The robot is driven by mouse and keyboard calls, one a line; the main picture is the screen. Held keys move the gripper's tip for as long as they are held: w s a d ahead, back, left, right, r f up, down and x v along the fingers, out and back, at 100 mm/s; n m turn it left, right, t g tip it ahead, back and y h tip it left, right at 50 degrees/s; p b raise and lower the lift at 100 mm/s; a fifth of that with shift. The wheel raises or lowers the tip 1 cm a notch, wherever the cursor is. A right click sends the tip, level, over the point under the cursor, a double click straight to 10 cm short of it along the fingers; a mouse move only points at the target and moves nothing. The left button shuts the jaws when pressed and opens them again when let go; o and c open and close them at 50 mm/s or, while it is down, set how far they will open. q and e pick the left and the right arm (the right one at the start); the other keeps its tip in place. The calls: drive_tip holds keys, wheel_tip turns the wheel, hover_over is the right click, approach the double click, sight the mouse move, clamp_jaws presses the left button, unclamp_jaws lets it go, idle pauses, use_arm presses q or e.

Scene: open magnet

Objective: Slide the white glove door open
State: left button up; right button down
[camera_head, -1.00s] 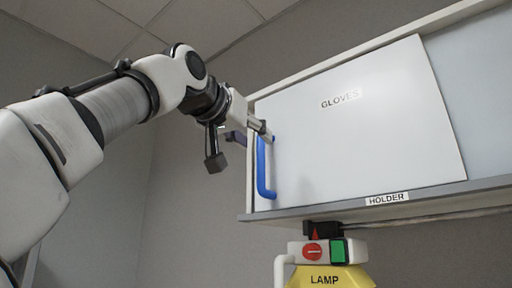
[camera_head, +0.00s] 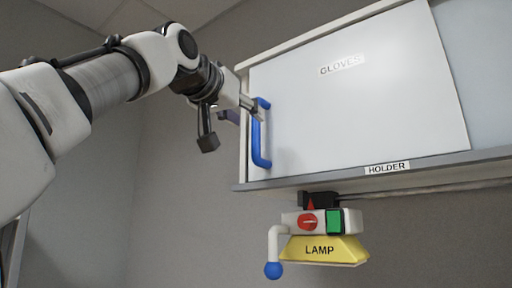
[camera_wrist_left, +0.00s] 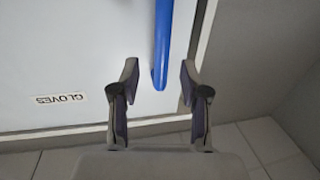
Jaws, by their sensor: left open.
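The white glove door (camera_head: 360,105), marked GLOVES, covers the left and middle part of a wall cabinet. A blue upright bar handle (camera_head: 256,140) is fixed near its left edge. My left gripper (camera_head: 257,110) is at the upper part of the handle in the head view. In the left wrist view the open left gripper (camera_wrist_left: 158,80) has one finger on each side of the blue handle (camera_wrist_left: 161,45), with gaps visible on both sides. The door's label also shows there, upside down. My right gripper is not in view.
A grey ledge marked HOLDER (camera_head: 386,169) runs under the door. Below it hangs a yellow LAMP unit (camera_head: 322,250) with a red knob, a green button and a blue-tipped white arm. A pale panel (camera_head: 485,75) lies right of the door.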

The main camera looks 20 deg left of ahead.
sight(254, 123)
use_arm(q)
drive_tip(key=w+p, duration=0.1)
drive_tip(key=p, duration=0.1)
drive_tip(key=w+p, duration=0.4)
drive_tip(key=shift+w+d+r, duration=0.1)
drive_tip(key=shift+d+r, duration=0.15)
drive_tip(key=shift+d, duration=0.1)
drive_tip(key=shift+w+f+p, duration=0.1)
drive_tip(key=shift+w+p, duration=0.15)
drive_tip(key=shift+p, duration=0.05)
drive_tip(key=shift+w+f, duration=0.15)
drive_tip(key=shift+f, duration=0.05)
clamp_jaws()
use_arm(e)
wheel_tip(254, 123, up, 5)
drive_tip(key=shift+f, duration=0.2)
